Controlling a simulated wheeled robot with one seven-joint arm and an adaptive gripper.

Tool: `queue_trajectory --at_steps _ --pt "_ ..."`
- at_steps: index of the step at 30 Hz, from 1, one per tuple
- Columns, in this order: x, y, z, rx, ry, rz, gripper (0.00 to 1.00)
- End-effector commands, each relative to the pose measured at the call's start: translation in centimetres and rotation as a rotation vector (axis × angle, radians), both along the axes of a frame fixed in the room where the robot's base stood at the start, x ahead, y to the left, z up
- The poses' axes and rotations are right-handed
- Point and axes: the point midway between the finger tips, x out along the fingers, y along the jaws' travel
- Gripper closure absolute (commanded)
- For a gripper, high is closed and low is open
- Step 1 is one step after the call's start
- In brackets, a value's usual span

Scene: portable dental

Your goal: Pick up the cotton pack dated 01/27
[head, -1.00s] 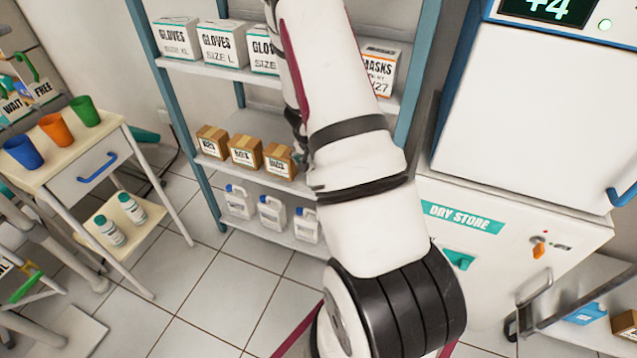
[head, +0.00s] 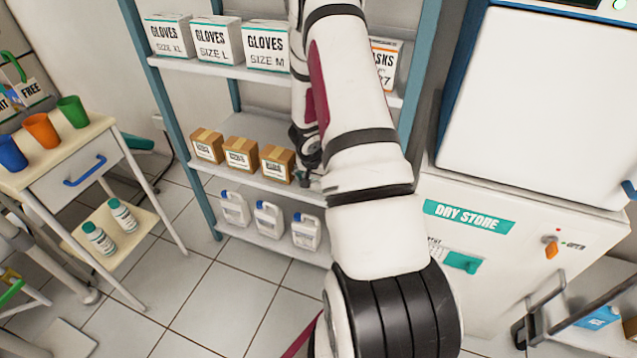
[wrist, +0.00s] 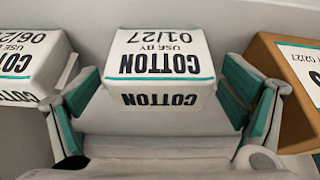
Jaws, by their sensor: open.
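The cotton pack dated 01/27 (wrist: 160,45) is a white box with black letters and a teal stripe, upside down in the wrist view. My gripper (wrist: 161,88) is open, with one teal-padded finger on each side of the near part of this pack. A small gap shows between the pack and each finger, so it is not gripped. A second white cotton pack (wrist: 30,62) lies to the left, its date starting 06/2. In the head view my arm hides most of the gripper and I cannot make out the pack.
A brown box (wrist: 285,85) with a label ending 02/27 stands close to the right finger. In the head view, cardboard boxes (head: 240,153) stand on the middle shelf, white jugs (head: 268,218) below and glove boxes (head: 215,42) above. The dry store cabinet (head: 490,260) is at right.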

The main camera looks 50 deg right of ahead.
Motion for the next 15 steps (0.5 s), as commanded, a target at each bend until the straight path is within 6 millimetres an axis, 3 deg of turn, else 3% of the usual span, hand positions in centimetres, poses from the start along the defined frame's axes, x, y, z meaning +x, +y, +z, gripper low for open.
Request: queue_trajectory --at_steps 2,9,15 --pt "0.0 0.0 0.05 0.0 0.0 0.0 0.08" --pt "-0.02 0.01 0.05 0.0 0.0 0.0 0.59" --pt "-0.02 0.01 0.05 0.0 0.0 0.0 0.6"
